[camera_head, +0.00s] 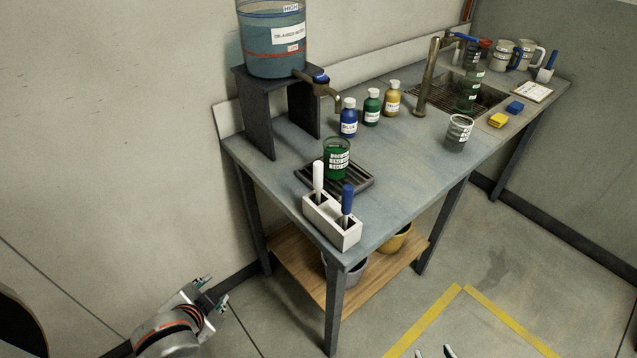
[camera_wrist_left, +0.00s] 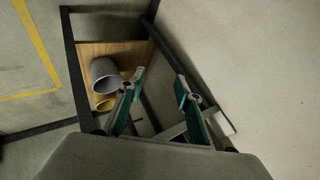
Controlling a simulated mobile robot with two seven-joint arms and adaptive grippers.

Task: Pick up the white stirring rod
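The white stirring rod (camera_head: 318,176) stands upright in the left slot of a white holder (camera_head: 322,226) at the table's near corner; its lower end is hidden inside. A blue-handled rod (camera_head: 347,198) stands in the right slot. My left gripper (camera_head: 215,292) is low at the left, off the table and well below and left of the holder. Its fingers are spread and empty, also in the left wrist view (camera_wrist_left: 161,80). My right gripper (camera_head: 434,352) shows only its fingertips at the bottom edge, apart with nothing seen between them.
A green-filled beaker (camera_head: 337,160) stands on a grated tray (camera_head: 364,183) just behind the holder. A tank (camera_head: 272,45) on a dark stand is behind at left. Several bottles stand mid-table. Grey (camera_wrist_left: 104,76) and yellow (camera_wrist_left: 105,104) buckets sit on the lower shelf. Wall lies left.

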